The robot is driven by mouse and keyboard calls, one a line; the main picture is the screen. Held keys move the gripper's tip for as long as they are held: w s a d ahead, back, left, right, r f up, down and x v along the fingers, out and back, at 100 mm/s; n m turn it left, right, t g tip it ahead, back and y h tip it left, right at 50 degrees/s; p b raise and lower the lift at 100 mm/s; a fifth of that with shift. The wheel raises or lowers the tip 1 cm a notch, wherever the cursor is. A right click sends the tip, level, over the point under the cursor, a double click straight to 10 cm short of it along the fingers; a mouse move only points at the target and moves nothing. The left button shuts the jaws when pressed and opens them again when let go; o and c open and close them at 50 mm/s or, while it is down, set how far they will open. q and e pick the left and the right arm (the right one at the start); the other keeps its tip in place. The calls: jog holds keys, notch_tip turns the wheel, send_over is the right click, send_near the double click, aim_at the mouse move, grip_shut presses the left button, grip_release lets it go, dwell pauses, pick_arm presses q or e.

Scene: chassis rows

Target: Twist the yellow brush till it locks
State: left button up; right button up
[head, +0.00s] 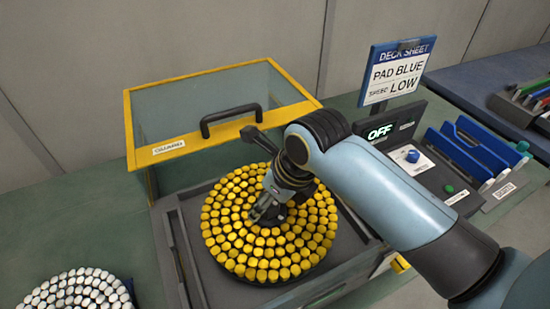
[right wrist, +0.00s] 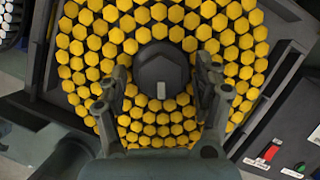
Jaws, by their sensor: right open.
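The yellow brush (head: 230,240) is a round disc of yellow hexagonal tufts lying in a dark square housing (head: 195,275). In the right wrist view, the brush (right wrist: 150,20) has a dark hub (right wrist: 162,66) with a pale mark at its middle. My right gripper (head: 268,212) is over the brush's centre. In the right wrist view, its open fingers (right wrist: 163,75) stand on either side of the hub, with gaps showing between them and it. The head view hides most of the hub behind the gripper. My left gripper is in neither view.
A clear guard with a yellow frame (head: 215,78) and black handle (head: 230,118) stands raised behind the brush. A control box (head: 385,130) reads OFF, under a deck sheet sign (head: 395,72). A white brush (head: 75,290) lies front left. Blue racks (head: 470,150) stand right.

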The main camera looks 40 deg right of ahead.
jog(key=v, duration=1.1)
jog(key=shift+r, duration=0.2)
jog(key=shift+s, duration=0.15)
